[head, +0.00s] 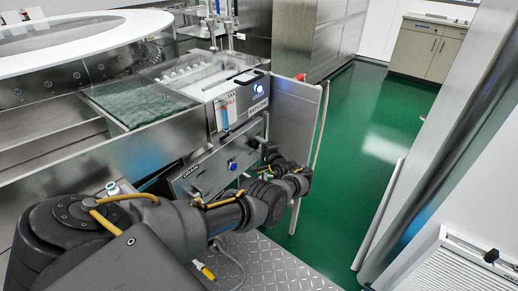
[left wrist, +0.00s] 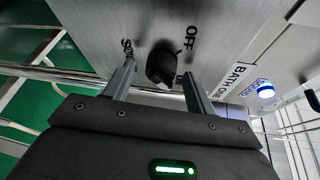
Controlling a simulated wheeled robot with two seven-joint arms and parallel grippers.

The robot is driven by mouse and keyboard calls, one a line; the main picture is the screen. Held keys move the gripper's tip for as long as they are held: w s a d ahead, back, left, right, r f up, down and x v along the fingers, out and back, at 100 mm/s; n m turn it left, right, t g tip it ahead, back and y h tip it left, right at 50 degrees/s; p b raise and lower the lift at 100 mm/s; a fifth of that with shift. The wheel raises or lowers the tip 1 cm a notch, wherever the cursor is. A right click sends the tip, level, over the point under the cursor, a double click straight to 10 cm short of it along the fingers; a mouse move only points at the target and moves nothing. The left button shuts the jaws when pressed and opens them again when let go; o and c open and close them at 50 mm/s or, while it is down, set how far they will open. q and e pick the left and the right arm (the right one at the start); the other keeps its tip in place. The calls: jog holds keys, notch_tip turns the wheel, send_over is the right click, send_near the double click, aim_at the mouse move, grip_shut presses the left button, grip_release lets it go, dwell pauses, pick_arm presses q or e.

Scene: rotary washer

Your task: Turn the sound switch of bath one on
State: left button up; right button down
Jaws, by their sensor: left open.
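The sound switch is a black rotary knob (left wrist: 163,62) on a brushed metal panel in the left wrist view. "OFF" is printed to its right, and a partly hidden label starting with "SO" is to its left. Its lower end lies near the finger line. My left gripper (left wrist: 158,70) is open, with one finger on each side of the knob; I cannot tell whether either touches it. In the head view my left gripper (head: 268,154) is at the right end of the front panel and hides the switch.
A "BATH ONE" label (left wrist: 235,76) and a lit blue button (left wrist: 265,90) are to the right in the left wrist view. The head view shows the lit button (head: 258,89) above a drain panel (head: 195,172). Green floor (head: 345,150) is open to the right.

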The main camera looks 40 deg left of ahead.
pick_arm(q)
jog(key=shift+d, duration=0.1)
jog(key=shift+d+r, duration=0.15)
jog(key=shift+d, duration=0.05)
jog(key=p+v, duration=0.4)
jog(key=v, duration=0.6)
jog(key=shift+s, duration=0.2)
jog(key=shift+d, duration=0.1)
